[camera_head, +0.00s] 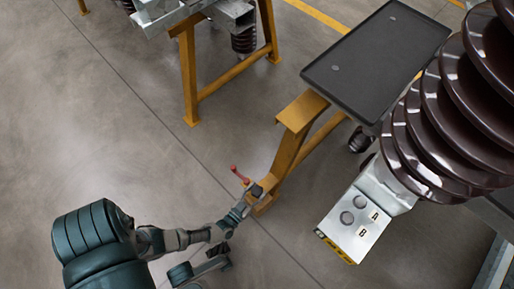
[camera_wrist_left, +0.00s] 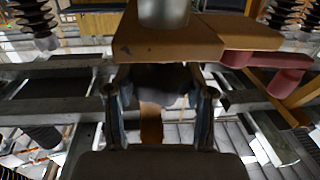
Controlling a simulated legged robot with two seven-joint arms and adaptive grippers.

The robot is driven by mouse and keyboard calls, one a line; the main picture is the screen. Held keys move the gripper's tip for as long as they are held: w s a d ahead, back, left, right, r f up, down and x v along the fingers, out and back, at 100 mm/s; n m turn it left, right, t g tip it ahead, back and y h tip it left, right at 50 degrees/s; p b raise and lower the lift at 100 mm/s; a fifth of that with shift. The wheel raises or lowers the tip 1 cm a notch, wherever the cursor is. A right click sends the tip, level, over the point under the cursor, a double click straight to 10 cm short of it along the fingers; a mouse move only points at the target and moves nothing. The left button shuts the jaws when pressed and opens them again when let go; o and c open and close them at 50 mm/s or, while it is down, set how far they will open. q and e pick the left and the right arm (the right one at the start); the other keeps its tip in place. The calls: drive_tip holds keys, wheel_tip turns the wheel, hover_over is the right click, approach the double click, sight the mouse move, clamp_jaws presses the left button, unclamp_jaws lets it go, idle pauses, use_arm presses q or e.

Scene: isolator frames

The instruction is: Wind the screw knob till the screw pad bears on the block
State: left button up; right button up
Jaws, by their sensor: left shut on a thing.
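My left gripper (camera_head: 254,192) is low beside the foot of a yellow stand, next to a small red-handled part (camera_head: 238,174). In the left wrist view the gripper (camera_wrist_left: 160,98) has a finger on each side of a dark rounded thing, which looks like the screw knob (camera_wrist_left: 155,78), and is shut on it. The knob sits under a worn orange-brown plate (camera_wrist_left: 165,42). A grey cylinder (camera_wrist_left: 164,12) stands above the plate. I cannot make out the screw pad or the block, nor any gap between them. My right gripper is not in view.
Dark red parts (camera_wrist_left: 275,80) stick out right of the plate. The yellow stand (camera_head: 287,150) rises near a black tray (camera_head: 375,55). The floor at left is clear.

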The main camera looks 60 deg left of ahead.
use_arm(q)
drive_tip(key=shift+a, duration=0.15)
drive_tip(key=shift+f+h, duration=0.1)
drive_tip(key=shift+h, duration=0.2)
drive_tip(key=shift+m, duration=0.4)
drive_tip(key=m+h, duration=0.2)
drive_tip(key=h, duration=0.1)
drive_tip(key=m+t+h+b, duration=0.1)
drive_tip(key=h, duration=0.2)
drive_tip(key=shift+f+m+b, duration=0.15)
drive_tip(key=shift+m+b, duration=0.15)
drive_tip(key=shift+m, duration=0.1)
drive_tip(key=m+g+h, duration=0.1)
drive_tip(key=m+h, duration=0.2)
drive_tip(key=h, duration=0.2)
drive_tip(key=shift+m+g+h, duration=1)
drive_tip(key=shift+m+h, duration=0.4)
drive_tip(key=shift+h, duration=0.6)
drive_tip(key=shift+m+h, duration=0.3)
drive_tip(key=shift+h, duration=0.1)
drive_tip(key=o, duration=1.2)
drive_tip(key=shift+c, duration=0.2)
